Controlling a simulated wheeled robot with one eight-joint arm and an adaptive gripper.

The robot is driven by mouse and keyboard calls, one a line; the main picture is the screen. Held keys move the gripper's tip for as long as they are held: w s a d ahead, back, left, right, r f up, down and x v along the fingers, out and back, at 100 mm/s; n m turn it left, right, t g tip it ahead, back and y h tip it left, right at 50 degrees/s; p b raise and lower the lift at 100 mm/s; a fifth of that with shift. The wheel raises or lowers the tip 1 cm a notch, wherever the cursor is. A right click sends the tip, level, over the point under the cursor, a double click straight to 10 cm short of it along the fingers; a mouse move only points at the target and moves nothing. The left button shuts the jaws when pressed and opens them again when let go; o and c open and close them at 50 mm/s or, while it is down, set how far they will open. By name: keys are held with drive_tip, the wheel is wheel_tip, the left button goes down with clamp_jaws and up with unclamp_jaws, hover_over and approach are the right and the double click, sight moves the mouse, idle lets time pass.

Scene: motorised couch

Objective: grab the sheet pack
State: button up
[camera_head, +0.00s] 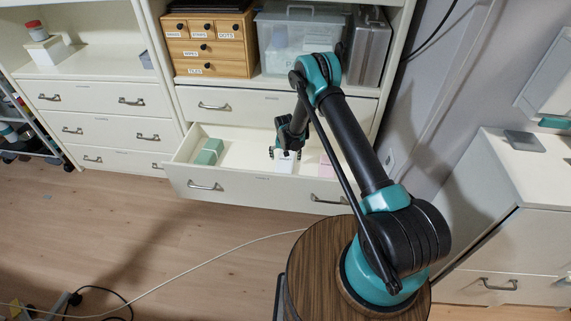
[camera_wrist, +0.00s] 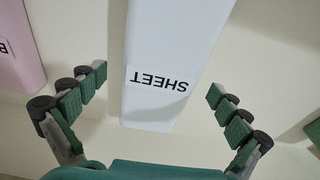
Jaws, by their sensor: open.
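The sheet pack (camera_wrist: 172,50) is a white block with a label reading "SHEET", upside down in the wrist view. It lies in an open drawer (camera_head: 235,186), and in the head view a small part of the white pack (camera_head: 284,165) shows below my gripper (camera_head: 285,152). My gripper, also in the wrist view (camera_wrist: 157,93), is open. Its green-padded fingers are on either side of the pack's near end, with gaps on both sides. Neither finger visibly touches it.
A green pack (camera_head: 208,151) lies at the drawer's left. A pink pack (camera_head: 327,165) lies right of the sheet pack and shows at the wrist view's left edge (camera_wrist: 18,50). A closed drawer (camera_head: 250,105) is above. A wooden organiser (camera_head: 208,45) and a clear bin (camera_head: 290,40) stand on the shelf.

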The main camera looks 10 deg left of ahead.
drive_tip(key=shift+f, duration=0.5)
drive_tip(key=c, duration=1.4)
drive_tip(key=shift+r, duration=0.1)
